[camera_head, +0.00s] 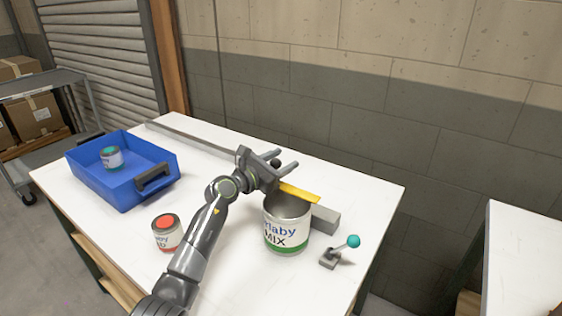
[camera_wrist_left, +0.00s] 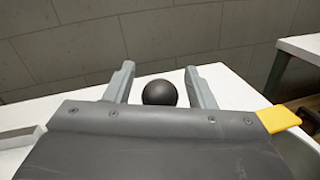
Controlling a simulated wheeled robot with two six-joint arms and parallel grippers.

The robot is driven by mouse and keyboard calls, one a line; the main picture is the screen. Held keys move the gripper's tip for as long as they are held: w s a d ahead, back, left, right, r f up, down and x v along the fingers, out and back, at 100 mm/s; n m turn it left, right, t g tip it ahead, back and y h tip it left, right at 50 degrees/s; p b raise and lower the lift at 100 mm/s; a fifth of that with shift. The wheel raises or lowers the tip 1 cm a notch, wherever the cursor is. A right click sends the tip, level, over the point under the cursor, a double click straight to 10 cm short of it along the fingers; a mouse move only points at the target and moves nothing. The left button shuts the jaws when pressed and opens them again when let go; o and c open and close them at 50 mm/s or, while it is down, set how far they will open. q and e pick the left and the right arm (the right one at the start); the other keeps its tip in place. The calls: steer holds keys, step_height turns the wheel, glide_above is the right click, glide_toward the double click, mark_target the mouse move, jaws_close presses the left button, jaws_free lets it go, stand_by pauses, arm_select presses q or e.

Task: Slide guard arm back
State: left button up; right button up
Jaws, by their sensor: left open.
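The yellow guard arm (camera_head: 300,192) reaches over the rim of the open can marked MIX (camera_head: 286,232). Its end also shows at the right of the left wrist view (camera_wrist_left: 277,119). A black ball knob (camera_head: 276,162) sits between the fingers of my left gripper (camera_head: 288,159). In the left wrist view the knob (camera_wrist_left: 160,92) lies between the two spread fingers, with a gap on each side. My left gripper is open. How the knob joins the guard arm is hidden behind the gripper. My right gripper is not in view.
A grey rail (camera_head: 190,137) runs along the table's back edge to a grey block (camera_head: 326,219). A teal-knobbed lever (camera_head: 352,241) stands right of the can. A red-topped can (camera_head: 167,232) and a blue tray (camera_head: 120,190) holding a teal-topped can (camera_head: 111,157) are at left.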

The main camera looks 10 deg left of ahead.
arm_select(q)
steer(key=shift+c, duration=0.2)
jaws_close()
steer(key=b+x, duration=0.1)
steer(key=x, duration=0.1)
steer(key=b+x, duration=0.2)
steer(key=shift+w+a, duration=0.3)
steer(key=shift+w, duration=0.05)
steer(key=shift+o, duration=0.2)
jaws_free()
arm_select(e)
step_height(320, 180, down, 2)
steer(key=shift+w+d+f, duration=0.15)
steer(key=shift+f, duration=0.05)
